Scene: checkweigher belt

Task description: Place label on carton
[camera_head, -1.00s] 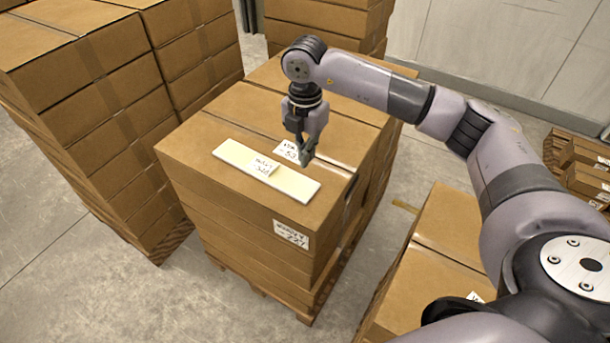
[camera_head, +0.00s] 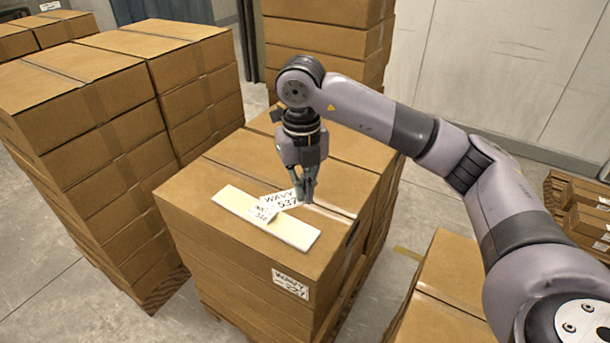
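My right gripper (camera_head: 305,195) points down over the top carton (camera_head: 222,232) of the middle stack. Its fingers are close together at the right edge of a white label (camera_head: 283,200) reading "WAVY 537", and appear shut on it. The label is tilted toward me and seems just above the carton top. It partly overlaps a smaller label (camera_head: 263,214) on a pale flat strip (camera_head: 232,200) lying on the carton. Another white label (camera_head: 291,284) is on the carton's front side. My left gripper is out of view.
Tall carton stacks stand at the left (camera_head: 75,110) and behind (camera_head: 330,35). Another carton (camera_head: 440,310) is at the lower right, close to my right arm. Smaller cartons (camera_head: 585,225) lie at the far right. Grey floor (camera_head: 50,270) is open at the lower left.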

